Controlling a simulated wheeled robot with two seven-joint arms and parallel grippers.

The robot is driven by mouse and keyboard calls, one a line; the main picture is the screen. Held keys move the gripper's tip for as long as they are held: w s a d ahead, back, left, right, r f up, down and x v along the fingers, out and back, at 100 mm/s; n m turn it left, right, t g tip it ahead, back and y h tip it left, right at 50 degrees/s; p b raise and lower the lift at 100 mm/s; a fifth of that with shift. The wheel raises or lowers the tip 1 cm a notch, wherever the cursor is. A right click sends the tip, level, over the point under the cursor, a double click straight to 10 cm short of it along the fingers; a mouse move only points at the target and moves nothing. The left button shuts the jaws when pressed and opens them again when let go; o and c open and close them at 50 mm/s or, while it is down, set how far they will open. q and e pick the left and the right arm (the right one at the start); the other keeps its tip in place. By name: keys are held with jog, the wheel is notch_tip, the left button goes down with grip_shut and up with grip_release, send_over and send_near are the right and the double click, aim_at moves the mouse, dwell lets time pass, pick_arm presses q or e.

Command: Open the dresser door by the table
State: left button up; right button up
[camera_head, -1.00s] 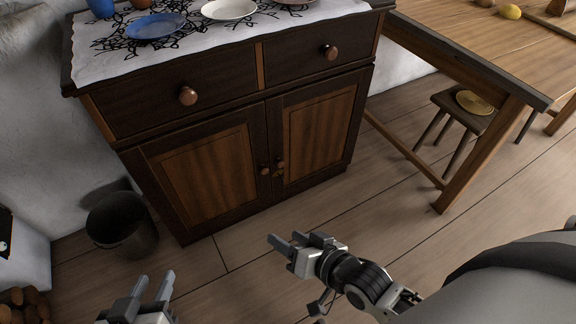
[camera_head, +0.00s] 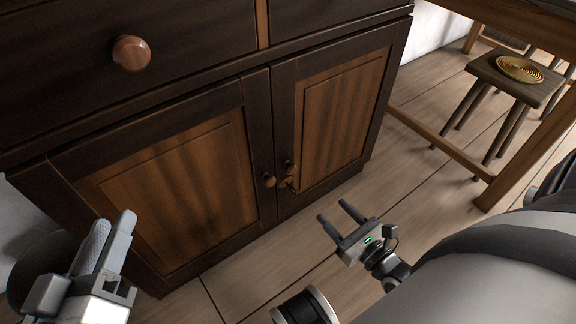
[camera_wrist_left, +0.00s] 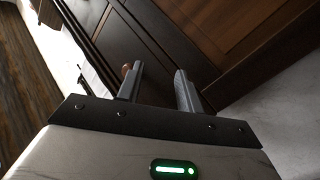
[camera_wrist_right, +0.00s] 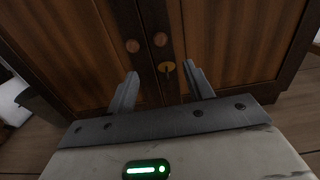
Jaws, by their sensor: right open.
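The dark wooden dresser has two lower doors, both shut. The left door (camera_head: 180,190) has a round knob (camera_head: 269,180).
A drawer knob (camera_head: 131,53) sticks out above the left door. The table leg (camera_head: 530,150) and a stool (camera_head: 517,75) with a round woven mat stand at the right. A dark bucket (camera_head: 22,268) is at the lower left. Floor before the right door is clear.

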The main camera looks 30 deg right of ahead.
aim_at(294, 171)
jog(key=w+b, duration=0.1)
jog(key=w, duration=0.3)
jog(key=w+b, duration=0.1)
jog(key=w, duration=0.4)
jog(key=w+a+b, duration=0.1)
jog(key=w, duration=0.4)
jog(key=shift+w+f+b, duration=0.1)
jog(key=shift+w+b, duration=0.15)
jog(key=shift+b, duration=0.1)
pick_arm(q)
notch_tip(294, 171, up, 7)
jog(key=w+m+t+h, duration=0.1)
jog(key=m+t+h, duration=0.2)
jog(key=m+t, duration=0.1)
jog(key=shift+w+a+m, duration=0.25)
jog(key=shift+a+m, duration=0.2)
jog(key=shift+m, duration=0.35)
pick_arm(e)
jog(key=shift+w+a, duration=0.1)
jog(key=shift+w, duration=0.4)
